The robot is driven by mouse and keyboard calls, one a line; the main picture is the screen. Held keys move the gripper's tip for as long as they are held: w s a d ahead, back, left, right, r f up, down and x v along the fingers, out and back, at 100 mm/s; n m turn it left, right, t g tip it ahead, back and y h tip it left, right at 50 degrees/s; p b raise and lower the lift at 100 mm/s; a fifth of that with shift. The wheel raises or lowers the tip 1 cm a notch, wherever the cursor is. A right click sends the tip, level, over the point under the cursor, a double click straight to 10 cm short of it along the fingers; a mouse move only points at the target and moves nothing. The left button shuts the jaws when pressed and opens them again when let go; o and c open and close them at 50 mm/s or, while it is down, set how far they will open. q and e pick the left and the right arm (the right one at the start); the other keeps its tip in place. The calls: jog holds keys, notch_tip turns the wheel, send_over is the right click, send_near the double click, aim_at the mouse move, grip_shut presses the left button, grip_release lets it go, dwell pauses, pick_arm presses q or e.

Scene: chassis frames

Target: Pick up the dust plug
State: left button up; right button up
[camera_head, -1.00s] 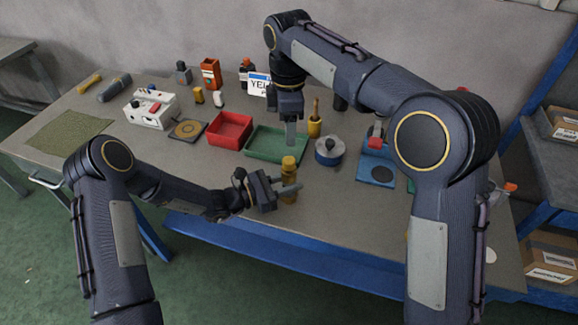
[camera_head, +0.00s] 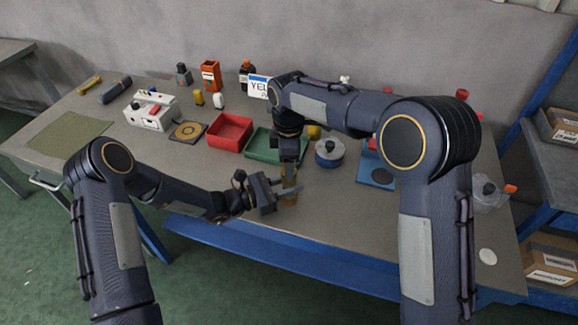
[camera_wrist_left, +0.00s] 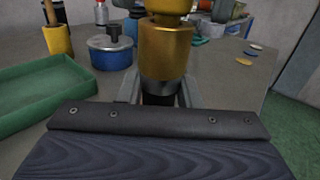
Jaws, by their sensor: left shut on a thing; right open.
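A brass-coloured fitting (camera_wrist_left: 165,48) stands upright in my left gripper, with a wider collar above and a silver band and black part below. In the head view my left gripper (camera_head: 287,191) is shut on this fitting, above the table's front edge. My right gripper (camera_head: 290,170) is open and points down right over the fitting's top. It hides the yellow top end in the head view, and the wrist view cuts that end off. I cannot tell whether the right fingers touch it, or make out the dust plug as a separate part.
A green tray (camera_head: 259,152) and red bin (camera_head: 230,129) lie behind the grippers. A blue round tin (camera_head: 329,155) stands to the right, near a blue pad (camera_head: 376,175). A white box (camera_head: 151,112) and a mat (camera_head: 66,137) are on the left. The front table strip is mostly clear.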

jog(key=shift+f, duration=0.15)
jog(key=c, duration=1)
notch_tip(320, 180, up, 10)
jog(key=shift+r, duration=0.1)
pick_arm(q)
jog(key=o, duration=1.2)
